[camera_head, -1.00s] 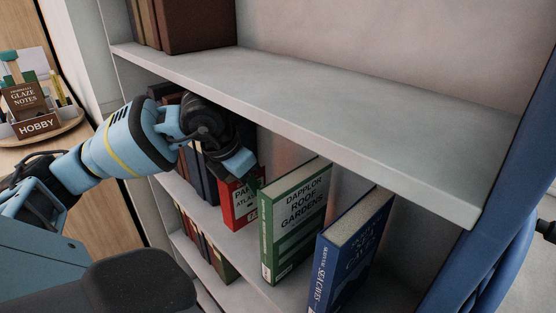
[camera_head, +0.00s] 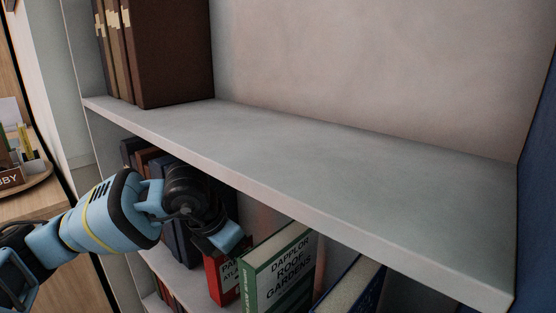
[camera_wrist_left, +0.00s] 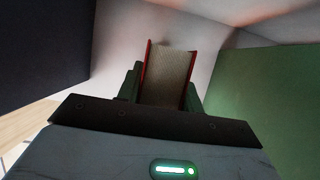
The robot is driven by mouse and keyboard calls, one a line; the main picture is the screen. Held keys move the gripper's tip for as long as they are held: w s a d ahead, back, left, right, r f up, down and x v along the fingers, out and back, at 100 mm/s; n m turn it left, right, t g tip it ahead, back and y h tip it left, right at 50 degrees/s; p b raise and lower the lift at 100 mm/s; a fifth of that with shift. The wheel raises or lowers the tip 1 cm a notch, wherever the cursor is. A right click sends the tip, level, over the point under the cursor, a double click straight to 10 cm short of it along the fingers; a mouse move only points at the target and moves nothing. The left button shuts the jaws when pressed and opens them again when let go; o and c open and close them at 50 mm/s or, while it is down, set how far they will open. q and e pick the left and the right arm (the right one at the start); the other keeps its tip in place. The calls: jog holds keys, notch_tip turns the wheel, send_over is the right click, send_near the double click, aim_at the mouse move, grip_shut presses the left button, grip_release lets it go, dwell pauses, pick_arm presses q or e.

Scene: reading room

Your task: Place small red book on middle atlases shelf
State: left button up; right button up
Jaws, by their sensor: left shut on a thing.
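The small red book (camera_head: 224,280) stands upright on the shelf below the large empty one, partly hidden by my left gripper. My left gripper (camera_head: 232,246) reaches in under the upper shelf board and is shut on the red book near its top. In the left wrist view the red book (camera_wrist_left: 168,75) shows its page edges and red covers between the two fingers (camera_wrist_left: 165,92). The middle shelf (camera_head: 180,285) shows only in part. My right gripper is not in view.
A green book (camera_head: 280,270) stands just right of the red book, and a blue book (camera_head: 352,287) stands further right. Dark books (camera_head: 180,240) stand to its left. The upper shelf board (camera_head: 330,185) overhangs my arm; brown volumes (camera_head: 165,50) stand at its left end.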

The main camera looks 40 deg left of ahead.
pick_arm(q)
jog(key=shift+w+d+f+b, duration=0.1)
jog(key=shift+f+b, duration=0.25)
jog(key=shift+f, duration=0.15)
jog(key=o, duration=1.1)
jog(key=shift+d, duration=0.1)
jog(key=shift+o, duration=0.2)
jog(key=shift+r, duration=0.1)
